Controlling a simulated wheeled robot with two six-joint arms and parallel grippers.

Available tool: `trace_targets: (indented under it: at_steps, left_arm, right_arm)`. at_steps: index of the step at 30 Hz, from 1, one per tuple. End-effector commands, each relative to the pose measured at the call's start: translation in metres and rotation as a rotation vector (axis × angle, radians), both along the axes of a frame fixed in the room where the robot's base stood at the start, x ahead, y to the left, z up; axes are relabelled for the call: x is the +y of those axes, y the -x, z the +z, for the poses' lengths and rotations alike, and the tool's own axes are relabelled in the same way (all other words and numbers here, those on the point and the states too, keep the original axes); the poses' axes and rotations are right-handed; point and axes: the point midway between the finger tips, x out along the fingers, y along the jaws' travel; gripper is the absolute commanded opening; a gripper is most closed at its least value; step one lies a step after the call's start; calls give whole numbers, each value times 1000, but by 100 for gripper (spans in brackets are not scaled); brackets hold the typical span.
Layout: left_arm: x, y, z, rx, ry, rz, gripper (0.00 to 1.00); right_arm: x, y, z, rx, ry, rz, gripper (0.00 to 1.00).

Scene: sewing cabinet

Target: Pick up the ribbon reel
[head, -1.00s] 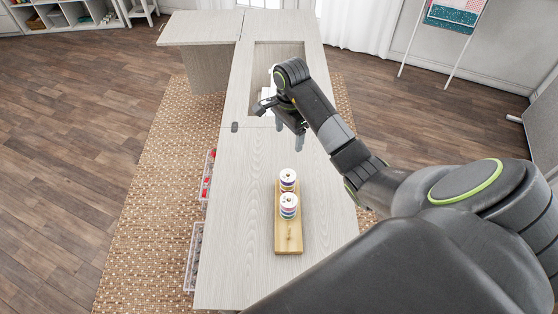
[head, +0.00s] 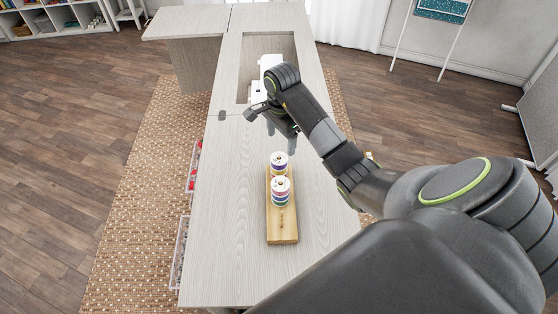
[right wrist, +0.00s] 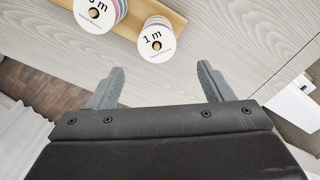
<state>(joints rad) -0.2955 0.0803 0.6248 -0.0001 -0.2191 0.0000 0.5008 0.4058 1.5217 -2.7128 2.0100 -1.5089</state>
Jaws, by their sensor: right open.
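Two striped ribbon reels with white tops stand on a wooden holder (head: 283,237) on the cabinet top: a far reel (head: 280,161) and a near reel (head: 281,191). A bare peg shows at the holder's near end. My right gripper (head: 281,139) is open and empty, above the table just beyond the far reel. In the right wrist view its two fingers (right wrist: 159,86) are spread apart. A reel marked "1 m" (right wrist: 157,41) lies ahead of them, not between them. The other reel (right wrist: 98,12) is cut by the top edge. My left gripper is not in view.
A white machine (head: 262,92) stands in the recess (head: 266,46) of the cabinet top (head: 232,200), beyond my gripper. Clear bins (head: 180,245) hang along the left side. The table left of the holder is clear.

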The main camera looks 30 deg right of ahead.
Motion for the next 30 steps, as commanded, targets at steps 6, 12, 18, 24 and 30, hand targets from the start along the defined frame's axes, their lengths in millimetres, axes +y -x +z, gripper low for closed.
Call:
trace_targets:
  at_steps: [6, 12, 18, 24, 30]
  left_arm:
    - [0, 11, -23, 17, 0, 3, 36]
    - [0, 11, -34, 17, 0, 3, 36]
    - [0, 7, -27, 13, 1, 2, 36]
    - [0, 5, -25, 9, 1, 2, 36]
    - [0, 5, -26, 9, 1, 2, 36]
  right_arm:
    - [0, 0, -22, 0, 0, 0, 74]
    - [2, 2, -36, 1, -1, 0, 74]
    - [5, 4, -59, 5, -2, -1, 74]
    - [5, 4, -73, 1, -1, 0, 74]
    - [5, 4, -73, 0, 0, 0, 71]
